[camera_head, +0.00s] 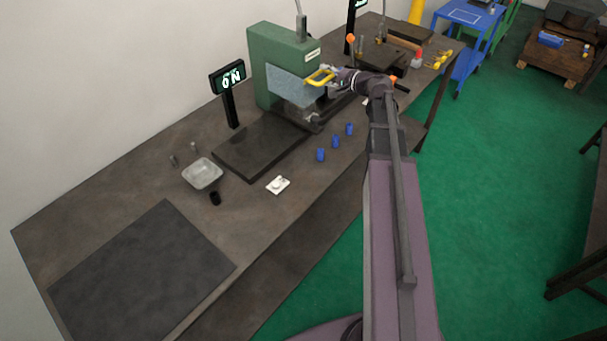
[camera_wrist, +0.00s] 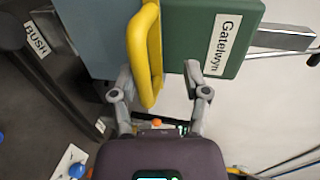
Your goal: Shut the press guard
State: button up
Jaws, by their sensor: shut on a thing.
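The green press (camera_head: 284,62) stands on the workbench, and its green head with a "Gatelwyn" label (camera_wrist: 222,45) shows in the wrist view. The press guard (camera_head: 292,88) is a grey-blue translucent panel on the press front, with a yellow handle (camera_head: 320,77). In the wrist view the guard (camera_wrist: 92,35) lies left of the yellow handle (camera_wrist: 146,55). My gripper (camera_head: 334,76) is at the handle, and in the wrist view its fingers (camera_wrist: 158,80) sit either side of the handle's lower end. It is shut on the handle. The guard appears raised, with open space below it.
A dark mat (camera_head: 142,275) lies at the near left.

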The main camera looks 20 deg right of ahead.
jog(key=r+p+v, duration=0.1)
jog(key=p+v, duration=0.2)
jog(key=v, duration=1.1)
jog(key=s+a+f+n+g+h+b, duration=0.1)
jog(key=s+a+f+n+g+h, duration=0.1)
jog(key=a+f, duration=0.4)
jog(key=s+a+f+n+g+h+b, duration=0.1)
jog(key=s+a+f+n+g, duration=0.3)
jog(key=a, duration=0.4)
jog(key=s+a+f+n+g+h+b, duration=0.2)
jog(key=s+a+f+n+g, duration=0.1)
jog(key=a+f, duration=0.4)
jog(key=shift+s+a+f+g+h, duration=0.15)
jog(key=shift+s+f+g, duration=0.15)
jog(key=shift+s+g, duration=0.25)
jog(key=shift+s+f+g+h, duration=0.15)
jog(key=shift+s+f+g, duration=0.2)
jog(key=shift+g, duration=0.4)
jog(key=shift+s+a+f+n+g+h+b, duration=0.3)
jog(key=shift+s+n+h, duration=0.15)
jog(key=shift+s, duration=0.1)
jog(key=shift+s+a+f+n+g+h+b, duration=0.2)
jog(key=shift+s+f+n+h, duration=0.15)
jog(key=shift+s+h, duration=0.15)
jog(key=shift+s+a+f+n+h, duration=0.1)
jog(key=shift+s+f+n+h, duration=0.15)
jog(key=shift+s+h, duration=0.35)
